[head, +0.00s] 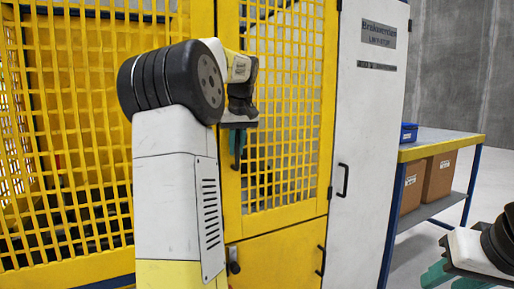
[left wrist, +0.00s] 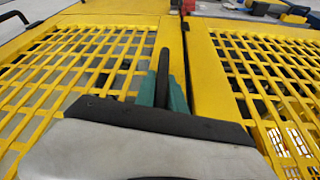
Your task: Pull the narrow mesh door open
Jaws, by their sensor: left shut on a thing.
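The narrow mesh door (head: 287,205) is a yellow framed panel with a square grid, left of the white cabinet in the head view. My left gripper (head: 238,147) is in front of its left edge, teal fingers pointing down in the picture. In the left wrist view the teal fingers (left wrist: 163,92) are shut on a black bar handle (left wrist: 164,64), beside the dark seam between two yellow mesh panels. My right gripper (head: 452,281) is at the lower right, teal fingers apart, partly cut off.
A wide yellow mesh panel (head: 67,271) stands at left. The white cabinet (head: 366,150) has a black handle (head: 343,180). A yellow-edged table (head: 441,146) at right bears a blue box (head: 409,132), with cardboard boxes (head: 439,176) on its shelf. Open floor lies at right.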

